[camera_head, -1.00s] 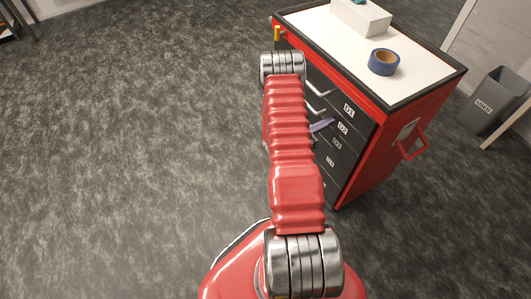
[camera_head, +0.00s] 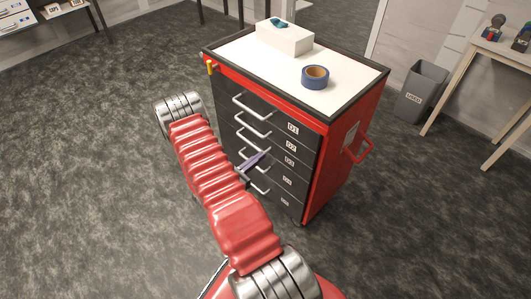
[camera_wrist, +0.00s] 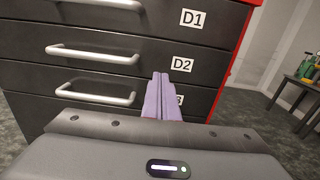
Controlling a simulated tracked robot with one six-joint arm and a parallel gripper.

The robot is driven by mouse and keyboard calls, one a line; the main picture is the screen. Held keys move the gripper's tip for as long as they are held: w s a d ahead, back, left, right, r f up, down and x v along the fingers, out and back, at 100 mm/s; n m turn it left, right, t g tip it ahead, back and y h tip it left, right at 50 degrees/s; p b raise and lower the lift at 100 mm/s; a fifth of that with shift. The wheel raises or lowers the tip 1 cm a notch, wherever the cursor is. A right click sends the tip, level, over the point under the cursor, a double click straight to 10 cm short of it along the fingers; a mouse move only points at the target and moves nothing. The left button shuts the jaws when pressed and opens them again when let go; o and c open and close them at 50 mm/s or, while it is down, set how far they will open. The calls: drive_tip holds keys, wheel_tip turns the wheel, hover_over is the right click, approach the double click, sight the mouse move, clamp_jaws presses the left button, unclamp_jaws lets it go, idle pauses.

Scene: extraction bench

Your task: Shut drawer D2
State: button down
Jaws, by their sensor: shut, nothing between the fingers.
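Drawer D2 (camera_wrist: 140,63) is a dark drawer front with a silver bar handle (camera_wrist: 92,52) and a white D2 label. In the head view its label (camera_head: 291,146) is second from the top of the red cabinet (camera_head: 318,185). Its front looks about level with the drawers above and below. My gripper (camera_wrist: 161,77) has purple fingers pressed together and empty, pointing at the cabinet. Its tips overlap the lower part of D2, left of the label, and partly hide the D3 label. In the head view the fingers (camera_head: 256,160) are near the drawer fronts; contact cannot be told.
Drawer D1 (camera_head: 270,115) is above, and more handled drawers are below. A white box (camera_head: 285,40) and blue tape roll (camera_head: 315,77) stand on the cabinet top. A red side handle (camera_head: 367,146) sticks out right. A grey bin (camera_head: 420,92) and table (camera_head: 490,55) stand right. Left floor is clear.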

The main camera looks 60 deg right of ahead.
drive_tip(key=shift+v, duration=1.9)
drive_tip(key=s+a+f+m+g+y, duration=0.2)
drive_tip(key=s+a+m+g+y, duration=0.1)
drive_tip(key=s, duration=0.4)
drive_tip(key=s+a+r+m+g+y, duration=0.3)
drive_tip(key=a+r+m+y, duration=0.2)
drive_tip(key=a, duration=0.1)
drive_tip(key=w+a+r+m+t+y, duration=0.3)
drive_tip(key=a+r+m+t+y, duration=0.1)
drive_tip(key=a+r, duration=0.65)
drive_tip(key=w+a+r+m+t+y, duration=0.3)
drive_tip(key=a+r+m+t+y, duration=0.15)
drive_tip(key=a+r, duration=0.6)
drive_tip(key=s+a+r+t+y, duration=0.1)
drive_tip(key=a+r+t, duration=0.6)
drive_tip(key=a+r, duration=0.3)
wheel_tip(320, 180, up, 4)
drive_tip(key=shift+f+n, duration=0.1)
drive_tip(key=shift+n, duration=0.35)
